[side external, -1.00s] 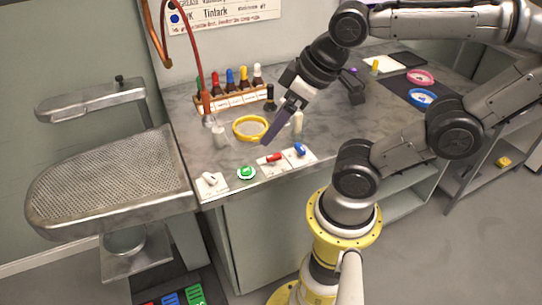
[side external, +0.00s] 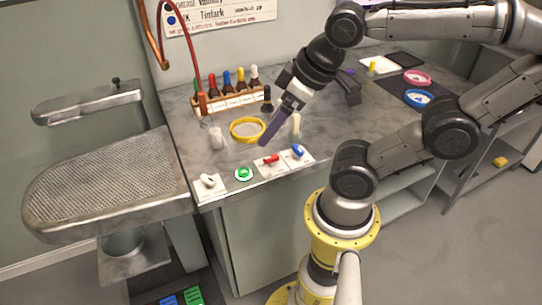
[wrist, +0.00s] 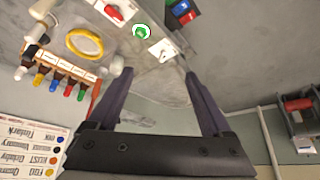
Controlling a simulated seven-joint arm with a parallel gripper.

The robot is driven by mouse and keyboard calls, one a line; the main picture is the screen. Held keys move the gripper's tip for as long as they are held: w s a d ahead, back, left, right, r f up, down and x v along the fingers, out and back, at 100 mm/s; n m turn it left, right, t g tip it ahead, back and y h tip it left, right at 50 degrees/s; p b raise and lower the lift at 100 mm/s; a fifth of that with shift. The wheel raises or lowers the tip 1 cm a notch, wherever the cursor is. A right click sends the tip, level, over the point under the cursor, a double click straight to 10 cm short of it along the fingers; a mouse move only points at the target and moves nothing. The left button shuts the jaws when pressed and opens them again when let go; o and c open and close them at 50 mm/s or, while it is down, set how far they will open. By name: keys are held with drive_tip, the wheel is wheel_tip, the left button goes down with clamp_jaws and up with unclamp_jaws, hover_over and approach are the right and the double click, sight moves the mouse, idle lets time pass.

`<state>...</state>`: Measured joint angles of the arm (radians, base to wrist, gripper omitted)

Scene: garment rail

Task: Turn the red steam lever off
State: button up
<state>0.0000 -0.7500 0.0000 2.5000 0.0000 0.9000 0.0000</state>
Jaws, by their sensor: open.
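The red lever (side external: 269,160) sits on a white plate at the counter's front edge, between the green button (side external: 244,174) and the blue lever (side external: 298,151). It also shows at the top of the wrist view (wrist: 113,12). My gripper (side external: 263,142) points down over the counter just behind the red lever in the side view, apart from it as far as I can tell. In the wrist view its two purple fingers (wrist: 159,76) are spread wide with nothing between them. The lever's exact angle is too small to tell.
A white lever (side external: 208,181) stands left of the green button. A yellow ring (side external: 248,129), a white cylinder (side external: 216,138) and a rack of coloured bottles (side external: 228,100) stand behind. A perforated metal board (side external: 95,185) is at the left.

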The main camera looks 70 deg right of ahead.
drive_tip(key=shift+s+m, duration=0.1)
drive_tip(key=shift+m, duration=0.3)
drive_tip(key=c, duration=0.4)
drive_tip(key=m+g+y, duration=0.2)
drive_tip(key=m+y, duration=0.1)
drive_tip(key=m, duration=2.3)
hover_over(272, 156)
drive_tip(key=s+d, duration=0.4)
wheel_tip(272, 156, down, 5)
drive_tip(key=x, duration=1.4)
drive_tip(key=shift+s+f, duration=0.1)
drive_tip(key=shift+s, duration=0.3)
clamp_jaws()
